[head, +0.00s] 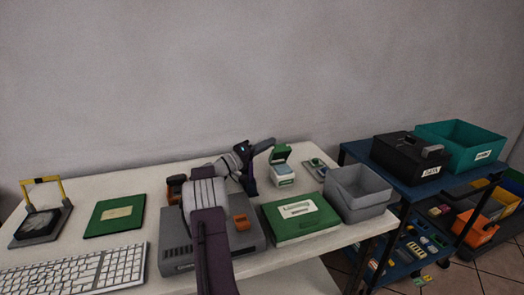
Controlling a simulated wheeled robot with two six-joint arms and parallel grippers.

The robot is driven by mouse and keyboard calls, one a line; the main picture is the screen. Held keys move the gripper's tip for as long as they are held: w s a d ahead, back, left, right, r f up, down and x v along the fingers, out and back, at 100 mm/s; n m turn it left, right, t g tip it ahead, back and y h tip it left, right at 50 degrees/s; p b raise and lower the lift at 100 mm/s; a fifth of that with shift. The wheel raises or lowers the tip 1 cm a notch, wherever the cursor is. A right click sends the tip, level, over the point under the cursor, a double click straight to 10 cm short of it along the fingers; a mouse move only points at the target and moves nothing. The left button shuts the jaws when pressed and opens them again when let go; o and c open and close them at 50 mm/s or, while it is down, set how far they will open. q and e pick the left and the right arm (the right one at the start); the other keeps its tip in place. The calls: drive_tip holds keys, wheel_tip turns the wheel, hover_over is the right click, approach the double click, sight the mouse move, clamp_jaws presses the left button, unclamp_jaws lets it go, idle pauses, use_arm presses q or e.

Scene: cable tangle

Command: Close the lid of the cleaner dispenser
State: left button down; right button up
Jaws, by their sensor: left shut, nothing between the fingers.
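The cleaner dispenser (284,180) is a small white box with a label, standing at the back right part of the white table. Its green lid (281,153) is raised and stands open above the box. A pale blue patch shows inside under the lid. My left arm reaches over the table, and my left gripper (267,146) is just left of the raised lid, at about its height. The gripper is shut and empty. I cannot tell whether it touches the lid. My right gripper is not in view.
A green labelled case (301,228) lies in front of the dispenser. Grey bins (358,190) and a small tray (314,168) are to its right. A grey machine (178,253) sits under my arm. A blue cart (388,190) stands right of the table.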

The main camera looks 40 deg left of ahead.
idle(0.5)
use_arm(q)
drive_tip(key=w+d+r, duration=0.3)
drive_tip(key=d+r, duration=0.8)
drive_tip(key=shift+p, duration=0.45)
drive_tip(key=shift+d, duration=0.1)
